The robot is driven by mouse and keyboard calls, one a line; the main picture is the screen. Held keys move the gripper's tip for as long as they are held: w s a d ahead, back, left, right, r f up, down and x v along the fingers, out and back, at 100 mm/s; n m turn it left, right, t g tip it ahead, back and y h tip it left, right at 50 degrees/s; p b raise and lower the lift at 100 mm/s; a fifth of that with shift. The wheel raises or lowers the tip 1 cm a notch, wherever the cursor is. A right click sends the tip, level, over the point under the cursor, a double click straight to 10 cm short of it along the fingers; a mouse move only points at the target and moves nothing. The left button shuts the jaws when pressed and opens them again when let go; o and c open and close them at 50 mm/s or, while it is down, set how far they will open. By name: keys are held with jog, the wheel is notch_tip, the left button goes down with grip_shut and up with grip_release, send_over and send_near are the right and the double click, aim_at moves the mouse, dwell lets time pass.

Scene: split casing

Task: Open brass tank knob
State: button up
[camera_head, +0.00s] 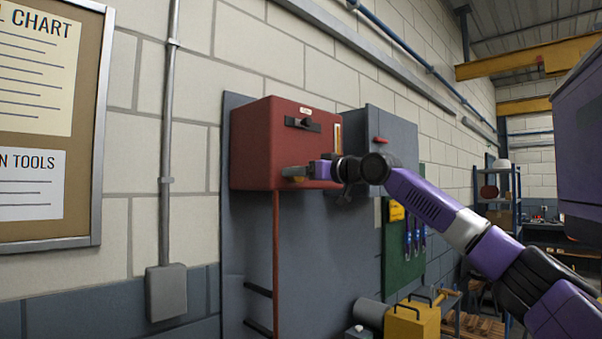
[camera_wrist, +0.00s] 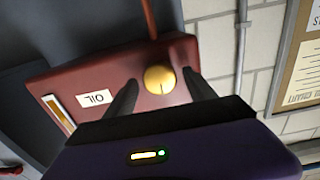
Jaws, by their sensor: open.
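The red oil tank (camera_head: 262,135) is mounted on a grey wall panel. In the wrist view, its red face (camera_wrist: 85,70) fills the middle and bears a white OIL label (camera_wrist: 95,98). The round brass knob (camera_wrist: 159,79) shows on that face, with a thin slot line on it. My gripper (camera_wrist: 162,80) is open, with one dark fingertip on each side of the knob and visible gaps to both. In the head view, my gripper (camera_head: 291,172) is at the lower front of the tank and largely hides the knob.
A black handle (camera_head: 303,124) and a sight gauge (camera_head: 338,136) are on the tank front. A red pipe (camera_head: 276,255) runs down from it. A grey cabinet (camera_head: 378,125) stands right behind my wrist. A yellow box (camera_head: 412,322) sits below.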

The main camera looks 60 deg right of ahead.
jog(key=shift+c, duration=0.4)
jog(key=c, duration=1.3)
jog(key=shift+o, duration=0.2)
jog(key=shift+w+a+n+p, duration=0.1)
jog(key=shift+n+p, duration=0.4)
jog(key=shift+p, duration=0.2)
jog(key=n, duration=1.7)
jog(key=shift+a+f+p, duration=0.15)
jog(key=shift+f+p, duration=0.2)
